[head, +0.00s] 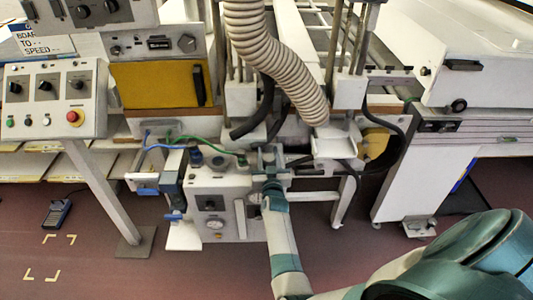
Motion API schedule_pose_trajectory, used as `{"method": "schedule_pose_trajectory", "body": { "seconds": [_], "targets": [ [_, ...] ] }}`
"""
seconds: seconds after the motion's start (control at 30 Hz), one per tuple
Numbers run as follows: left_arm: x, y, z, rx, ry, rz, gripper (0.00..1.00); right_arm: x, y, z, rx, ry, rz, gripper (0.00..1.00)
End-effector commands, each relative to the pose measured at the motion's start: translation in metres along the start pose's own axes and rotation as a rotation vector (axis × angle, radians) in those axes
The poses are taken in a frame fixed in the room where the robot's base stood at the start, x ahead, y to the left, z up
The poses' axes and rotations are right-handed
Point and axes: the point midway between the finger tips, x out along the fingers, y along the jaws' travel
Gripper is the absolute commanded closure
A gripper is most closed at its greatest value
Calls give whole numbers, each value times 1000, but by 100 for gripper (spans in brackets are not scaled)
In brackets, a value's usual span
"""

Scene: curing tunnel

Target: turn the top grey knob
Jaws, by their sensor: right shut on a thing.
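My right arm reaches up from the bottom right to a white floor unit (228,183) below the machine. My right gripper (267,160) is at the unit's upper right corner, shut on a small grey part there. This part is where the top grey knob sits, but the gripper and wrist mostly cover it, so its shape and turn angle cannot be made out. The unit's front also has a dark knob (210,205) and a round gauge (215,224). My left gripper is not in view.
Green and blue hoses (205,141) run close to the gripper's left. A ribbed beige duct (275,60) hangs just above it. A control panel (52,98) stands left, a white cabinet (420,180) right.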

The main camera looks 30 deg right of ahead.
Motion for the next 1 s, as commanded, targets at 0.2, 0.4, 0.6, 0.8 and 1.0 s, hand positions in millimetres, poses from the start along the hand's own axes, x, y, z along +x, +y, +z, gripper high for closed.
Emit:
{"method": "schedule_pose_trajectory", "body": {
  "seconds": [0.2, 0.4, 0.6, 0.8, 1.0],
  "targets": [
    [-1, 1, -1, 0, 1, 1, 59, 2, 2, -6, -2, 9, 18, 86],
    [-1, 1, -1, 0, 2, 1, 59, 2, 2, -5, -2, 9, 17, 56],
    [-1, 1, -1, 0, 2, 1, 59, 1, 1, -3, -2, 4, 15, 45],
    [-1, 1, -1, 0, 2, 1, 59, 0, 0, -1, -1, 2, 14, 45],
    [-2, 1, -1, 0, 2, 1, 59, -1, 0, -1, -2, 0, 12, 45]
  ]
}}
